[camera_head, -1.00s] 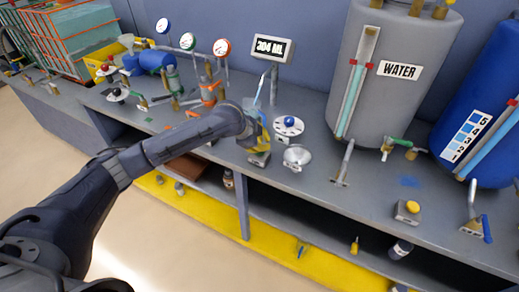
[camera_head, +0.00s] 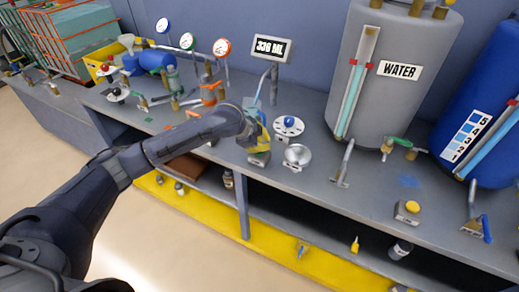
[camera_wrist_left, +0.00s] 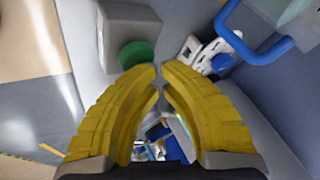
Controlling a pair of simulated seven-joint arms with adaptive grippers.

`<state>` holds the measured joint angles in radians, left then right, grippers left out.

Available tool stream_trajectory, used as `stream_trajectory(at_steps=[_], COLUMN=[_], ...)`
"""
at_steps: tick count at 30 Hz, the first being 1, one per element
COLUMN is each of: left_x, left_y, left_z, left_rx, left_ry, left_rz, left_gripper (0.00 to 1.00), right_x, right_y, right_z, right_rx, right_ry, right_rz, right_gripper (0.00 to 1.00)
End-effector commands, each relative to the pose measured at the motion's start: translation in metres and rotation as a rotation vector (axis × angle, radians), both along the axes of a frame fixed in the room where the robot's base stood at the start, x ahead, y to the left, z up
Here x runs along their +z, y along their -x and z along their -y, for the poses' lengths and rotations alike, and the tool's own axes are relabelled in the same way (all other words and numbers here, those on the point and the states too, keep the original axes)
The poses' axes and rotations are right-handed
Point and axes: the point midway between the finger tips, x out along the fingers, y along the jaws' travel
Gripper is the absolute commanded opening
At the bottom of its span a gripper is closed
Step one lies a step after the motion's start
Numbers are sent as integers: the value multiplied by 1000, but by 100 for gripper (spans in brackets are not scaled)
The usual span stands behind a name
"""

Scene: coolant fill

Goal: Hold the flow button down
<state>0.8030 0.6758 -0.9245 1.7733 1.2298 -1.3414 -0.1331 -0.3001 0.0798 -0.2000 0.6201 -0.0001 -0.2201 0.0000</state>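My left gripper (camera_head: 257,132) is at the bench front, just above a small grey box (camera_head: 259,158). In the left wrist view its yellow fingers (camera_wrist_left: 161,73) are closed together at the tips, with nothing held between them. A green round button (camera_wrist_left: 135,55) on a grey box (camera_wrist_left: 128,25) shows right at the fingertips, partly overlapped by the left finger; whether it is pressed in cannot be told. The gripper hides the button in the head view. The display (camera_head: 270,48) appears to read 336 ML. My right gripper is not in view.
A silver dish (camera_head: 297,156) and a white disc with a blue knob (camera_head: 289,126) stand right of my gripper. The grey water tank (camera_head: 385,90) and the blue tank (camera_head: 480,150) are further right. A box with a yellow button (camera_head: 412,207) sits at the front edge.

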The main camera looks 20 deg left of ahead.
Motion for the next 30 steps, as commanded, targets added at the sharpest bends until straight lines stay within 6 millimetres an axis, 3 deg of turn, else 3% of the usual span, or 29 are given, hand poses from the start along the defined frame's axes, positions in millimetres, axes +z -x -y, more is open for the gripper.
stream_trajectory(at_steps=[13,30], left_x=[1,19], left_y=[0,0], left_z=[0,0], left_rx=[0,0], left_ry=[-1,-1], left_rz=[-1,0], left_gripper=[0,0], right_x=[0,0], right_y=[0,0], right_z=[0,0], right_rx=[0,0], right_ry=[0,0], right_rz=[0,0], right_gripper=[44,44])
